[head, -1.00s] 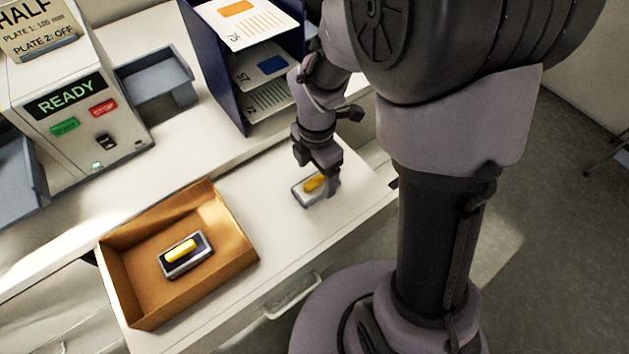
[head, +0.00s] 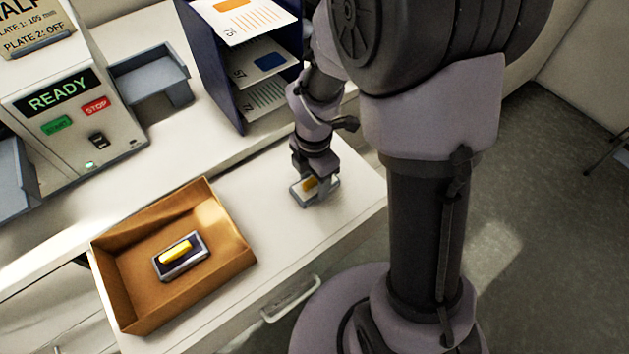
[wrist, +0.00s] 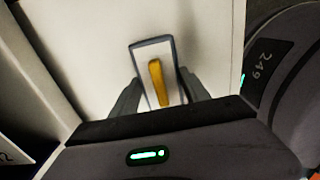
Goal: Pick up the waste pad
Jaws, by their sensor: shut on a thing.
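A small rectangular pad (wrist: 137,50) with a grey rim, a pale face and a yellow grip bar lies between the fingers of my gripper (wrist: 160,84) in the wrist view. My gripper is shut on this pad. In the head view the pad (head: 302,197) is at the counter's right part, partly hidden by my gripper (head: 318,187). I cannot tell whether it is raised off the counter. A similar pad (head: 181,257) with a dark face and yellow bar lies in the open cardboard box. No label marks either pad as waste.
The cardboard box (head: 233,262) stands left of my gripper on the white counter (head: 255,185). A dark blue rack (head: 218,70) with cards stands behind. A machine showing READY (head: 60,92) and a grey tray (head: 150,72) are at the back left.

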